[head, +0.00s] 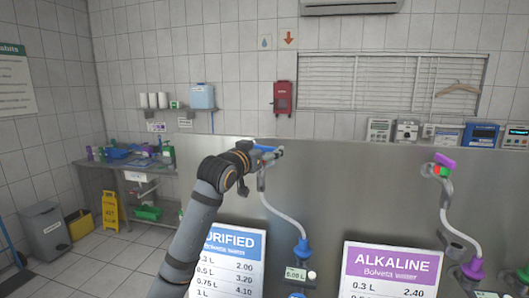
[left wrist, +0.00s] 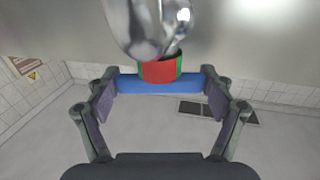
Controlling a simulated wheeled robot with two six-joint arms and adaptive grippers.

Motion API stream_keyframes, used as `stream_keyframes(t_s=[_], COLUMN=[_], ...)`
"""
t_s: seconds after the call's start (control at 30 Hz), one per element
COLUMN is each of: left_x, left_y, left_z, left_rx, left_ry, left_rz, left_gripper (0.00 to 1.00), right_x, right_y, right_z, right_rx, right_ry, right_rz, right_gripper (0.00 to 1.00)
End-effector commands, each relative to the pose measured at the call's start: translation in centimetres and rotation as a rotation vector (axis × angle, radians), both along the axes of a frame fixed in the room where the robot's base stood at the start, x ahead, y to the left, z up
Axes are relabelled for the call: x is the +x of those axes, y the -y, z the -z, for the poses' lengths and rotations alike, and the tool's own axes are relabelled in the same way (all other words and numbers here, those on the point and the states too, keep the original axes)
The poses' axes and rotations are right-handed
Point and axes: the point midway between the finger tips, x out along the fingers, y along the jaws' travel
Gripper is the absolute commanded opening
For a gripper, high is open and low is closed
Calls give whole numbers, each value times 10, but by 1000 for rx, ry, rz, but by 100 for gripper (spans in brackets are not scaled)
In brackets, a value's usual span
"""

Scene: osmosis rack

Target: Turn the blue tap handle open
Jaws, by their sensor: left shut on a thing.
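The blue tap handle (left wrist: 160,84) is a bar lying level across the left wrist view, below a red and green collar (left wrist: 160,70) on a shiny metal tap body (left wrist: 150,25). My left gripper (left wrist: 162,96) is shut on the handle, with one finger at each end of the bar. In the head view the gripper (head: 280,152) is at the top of the steel panel, with part of the blue handle (head: 264,148) showing beside it. The gripper hides most of the tap there. My right gripper is in neither view.
A pale hose (head: 285,214) curves from the tap to a blue nozzle (head: 302,247). A purple-handled tap (head: 445,160) stands to the right on the steel panel (head: 350,185). PURIFIED (head: 240,245) and ALKALINE (head: 392,262) price signs are on the panel below.

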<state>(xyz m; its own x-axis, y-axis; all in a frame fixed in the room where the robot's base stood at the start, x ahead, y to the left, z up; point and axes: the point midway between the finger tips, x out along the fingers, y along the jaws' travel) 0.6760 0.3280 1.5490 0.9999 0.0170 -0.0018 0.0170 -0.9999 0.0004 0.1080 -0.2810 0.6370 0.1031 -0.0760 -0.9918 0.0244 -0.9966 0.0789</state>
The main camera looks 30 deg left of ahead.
Motion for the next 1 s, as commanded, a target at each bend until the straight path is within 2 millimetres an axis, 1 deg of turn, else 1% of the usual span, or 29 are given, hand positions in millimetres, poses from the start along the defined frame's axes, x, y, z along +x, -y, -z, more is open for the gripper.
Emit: stream_keyframes(t_s=[0.07,0.63,0.77,1.0], left_x=[0,1,1,0], left_y=[-3,-2,-2,0], left_z=[1,-3,-4,-7], left_rx=[7,-6,-7,-7], left_ry=[1,6,7,9], left_rz=[63,608,733,958], left_gripper=[51,51,51,51], right_x=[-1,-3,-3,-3], right_y=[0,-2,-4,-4], right_z=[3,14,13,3], right_rx=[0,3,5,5], right_ry=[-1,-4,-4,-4], right_rz=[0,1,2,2], right_gripper=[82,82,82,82])
